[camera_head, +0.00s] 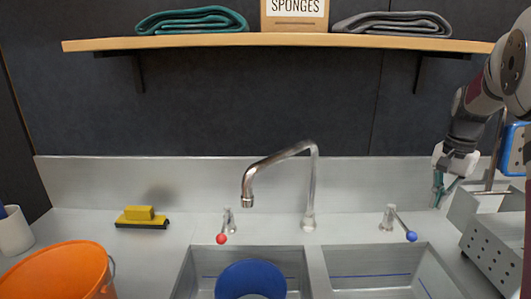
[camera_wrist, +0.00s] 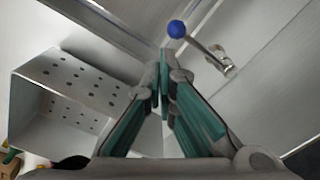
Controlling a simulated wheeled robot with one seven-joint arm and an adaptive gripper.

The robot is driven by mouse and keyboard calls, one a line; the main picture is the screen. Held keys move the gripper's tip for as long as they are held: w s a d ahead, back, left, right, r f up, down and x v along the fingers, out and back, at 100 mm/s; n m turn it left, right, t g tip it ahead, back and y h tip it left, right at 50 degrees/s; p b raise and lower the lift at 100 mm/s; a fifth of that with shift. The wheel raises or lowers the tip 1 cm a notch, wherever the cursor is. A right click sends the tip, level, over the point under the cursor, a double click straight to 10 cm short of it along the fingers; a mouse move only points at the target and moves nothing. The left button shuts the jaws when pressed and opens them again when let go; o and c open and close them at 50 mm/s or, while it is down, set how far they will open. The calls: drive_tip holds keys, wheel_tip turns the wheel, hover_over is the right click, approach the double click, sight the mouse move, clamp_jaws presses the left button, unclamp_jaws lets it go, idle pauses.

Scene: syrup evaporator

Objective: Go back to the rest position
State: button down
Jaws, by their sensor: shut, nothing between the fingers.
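My gripper (camera_head: 440,190) is at the right in the head view, hanging from my arm, with its fingers pointing down above the counter. In the wrist view its green-padded fingers (camera_wrist: 163,98) come together at the tips, with nothing between them. The blue-knobbed tap lever (camera_head: 400,225) stands to the left of my gripper in the head view; its blue knob (camera_wrist: 177,29) shows beyond the fingertips in the wrist view. The perforated metal box (camera_head: 495,245) is just right of my gripper. I cannot tell how high the fingertips are above the counter.
A shelf (camera_head: 280,42) with folded cloths and a sponge box runs along the wall. A tall faucet (camera_head: 312,190) stands behind the double sink. A blue bowl (camera_head: 250,278) sits in the left basin.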

drive_tip(key=s+a+r+n+t, duration=0.1)
drive_tip(key=s+a+r+n, duration=0.2)
drive_tip(key=s+a+r, duration=0.35)
drive_tip(key=s+a+r+n+t, duration=0.1)
drive_tip(key=s+a+r+n, duration=0.15)
drive_tip(key=s+a, duration=0.55)
drive_tip(key=s+a+f+n+t, duration=0.1)
drive_tip(key=s+a, duration=0.3)
drive_tip(key=s, duration=0.4)
drive_tip(key=s+a+f+n+t, duration=0.1)
drive_tip(key=s+a+n, duration=0.3)
drive_tip(key=s, duration=0.4)
drive_tip(key=shift+a+f, duration=0.55)
drive_tip(key=shift+a, duration=0.1)
